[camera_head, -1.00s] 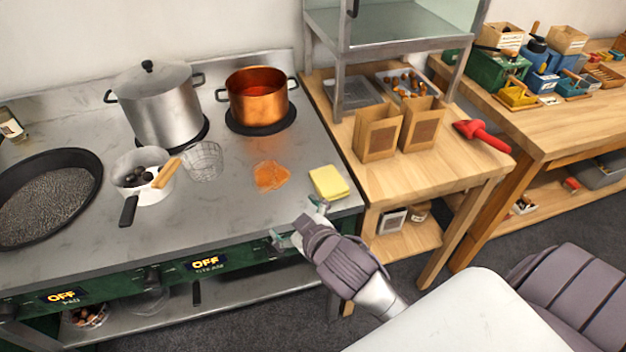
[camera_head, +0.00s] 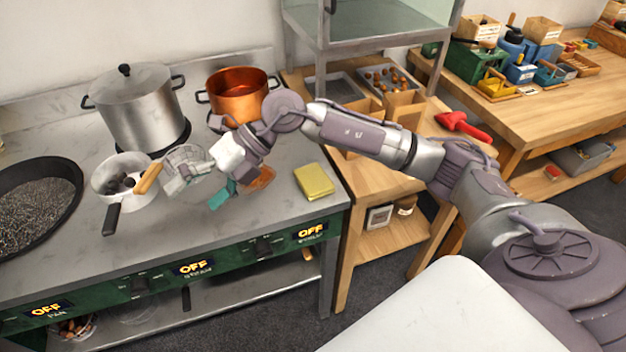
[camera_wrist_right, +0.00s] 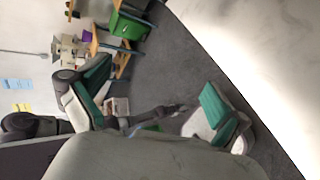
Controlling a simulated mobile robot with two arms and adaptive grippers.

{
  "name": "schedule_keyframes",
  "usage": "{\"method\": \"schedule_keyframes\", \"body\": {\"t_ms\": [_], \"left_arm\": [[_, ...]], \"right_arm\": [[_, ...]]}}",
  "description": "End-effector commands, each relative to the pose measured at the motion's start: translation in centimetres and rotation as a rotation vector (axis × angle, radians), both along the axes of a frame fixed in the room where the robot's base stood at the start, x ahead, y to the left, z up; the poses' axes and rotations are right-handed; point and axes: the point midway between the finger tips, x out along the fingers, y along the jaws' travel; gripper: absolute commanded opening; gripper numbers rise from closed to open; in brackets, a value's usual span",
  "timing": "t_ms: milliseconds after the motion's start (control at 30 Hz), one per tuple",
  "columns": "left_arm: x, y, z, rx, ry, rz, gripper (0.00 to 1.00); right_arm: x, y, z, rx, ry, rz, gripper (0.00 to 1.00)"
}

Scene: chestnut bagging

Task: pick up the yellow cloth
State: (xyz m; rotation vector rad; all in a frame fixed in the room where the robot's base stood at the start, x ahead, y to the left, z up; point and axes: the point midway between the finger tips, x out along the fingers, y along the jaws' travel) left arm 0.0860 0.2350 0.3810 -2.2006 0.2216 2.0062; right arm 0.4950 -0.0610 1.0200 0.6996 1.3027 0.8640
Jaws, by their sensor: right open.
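The yellow cloth (camera_head: 314,181) lies folded in a flat square on the steel counter near its front right edge. Nothing touches it. My right gripper (camera_head: 204,188) is over the counter to the left of the cloth, apart from it, by the wire basket and an orange cloth. In the right wrist view its two fingers with green pads (camera_wrist_right: 150,104) stand wide apart with nothing between them. The yellow cloth cannot be made out in the right wrist view. My left gripper is not in view.
An orange cloth (camera_head: 262,177) lies partly behind my gripper. A white pan (camera_head: 122,179) with dark chestnuts, a wire basket (camera_head: 184,158), a steel pot (camera_head: 142,110) and a copper pot (camera_head: 239,100) stand around. My right arm crosses above the side table with paper bags (camera_head: 404,107).

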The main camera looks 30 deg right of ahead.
Motion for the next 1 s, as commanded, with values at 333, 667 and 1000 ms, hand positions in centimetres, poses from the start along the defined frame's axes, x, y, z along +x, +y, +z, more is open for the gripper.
{"method": "schedule_keyframes", "body": {"t_ms": [333,667,1000], "left_arm": [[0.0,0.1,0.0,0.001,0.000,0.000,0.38],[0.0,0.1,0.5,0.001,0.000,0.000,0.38],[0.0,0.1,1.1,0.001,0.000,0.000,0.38]], "right_arm": [[3.2,-23.1,-0.4,-0.898,0.145,-0.189,1.00],[2.6,-26.7,-2.3,-1.018,0.203,-0.244,1.00],[2.8,-26.5,-7.5,-1.013,0.197,-0.242,1.00]]}}
